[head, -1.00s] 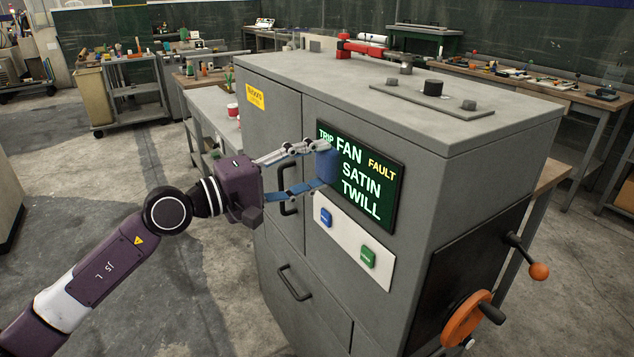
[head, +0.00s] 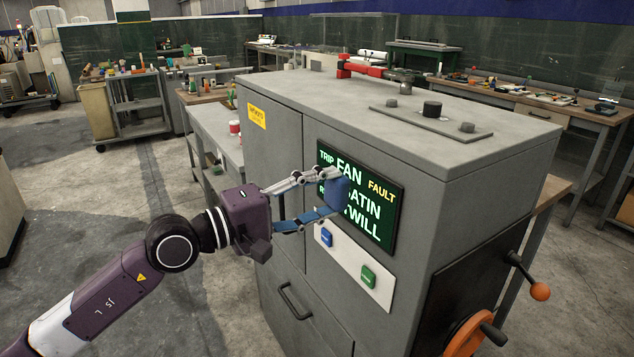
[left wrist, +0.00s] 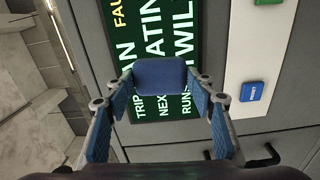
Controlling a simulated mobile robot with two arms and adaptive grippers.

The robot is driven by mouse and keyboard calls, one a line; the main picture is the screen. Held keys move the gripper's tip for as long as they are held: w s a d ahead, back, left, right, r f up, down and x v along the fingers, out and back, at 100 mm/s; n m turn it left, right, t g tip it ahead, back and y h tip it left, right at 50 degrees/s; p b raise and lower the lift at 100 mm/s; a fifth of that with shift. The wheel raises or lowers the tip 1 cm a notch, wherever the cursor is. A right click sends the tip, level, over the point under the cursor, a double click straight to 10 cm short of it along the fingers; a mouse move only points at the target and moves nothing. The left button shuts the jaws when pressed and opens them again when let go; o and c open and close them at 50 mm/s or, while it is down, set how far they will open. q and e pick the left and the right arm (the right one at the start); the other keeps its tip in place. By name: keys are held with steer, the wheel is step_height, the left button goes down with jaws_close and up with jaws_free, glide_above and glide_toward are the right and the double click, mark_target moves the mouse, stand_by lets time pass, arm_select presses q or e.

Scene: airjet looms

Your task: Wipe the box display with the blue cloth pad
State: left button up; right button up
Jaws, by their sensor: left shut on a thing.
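The box display (head: 383,217) is a dark panel with green and yellow words on the front of a grey cabinet. It also fills the upper middle of the left wrist view (left wrist: 185,27). The blue cloth pad (head: 337,193) is in front of the display's left part and covers some letters. In the left wrist view the pad (left wrist: 160,75) sits between the fingertips over the display's edge. My left gripper (head: 330,193) is shut on the pad. Whether the pad touches the screen I cannot tell. My right gripper is not in view.
Below the display, a white plate (head: 350,262) carries a blue button (head: 326,237) and a green button (head: 368,276). An orange handwheel (head: 468,335) and a crank knob (head: 540,291) stick out from the cabinet's right side. A red tool (head: 365,71) lies on top.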

arm_select(q)
steer(key=shift+s+d+r+p, duration=0.2)
steer(key=shift+s+d+p, duration=0.5)
steer(key=shift+p, duration=0.4)
steer(key=shift+s+d+p, duration=0.35)
steer(key=shift+s+p, duration=0.3)
steer(key=shift+s, duration=0.05)
steer(key=shift+s+d+f, duration=0.15)
steer(key=shift+s+d, duration=0.1)
steer(key=shift+s, duration=0.1)
steer(key=shift+s+d+p, duration=0.35)
steer(key=shift+s+p, duration=0.15)
steer(key=shift+p, duration=0.3)
steer(key=shift+s+d+p, duration=0.6)
steer(key=shift+s+d, duration=0.15)
steer(key=shift+s, duration=0.35)
steer(key=shift+f, duration=0.1)
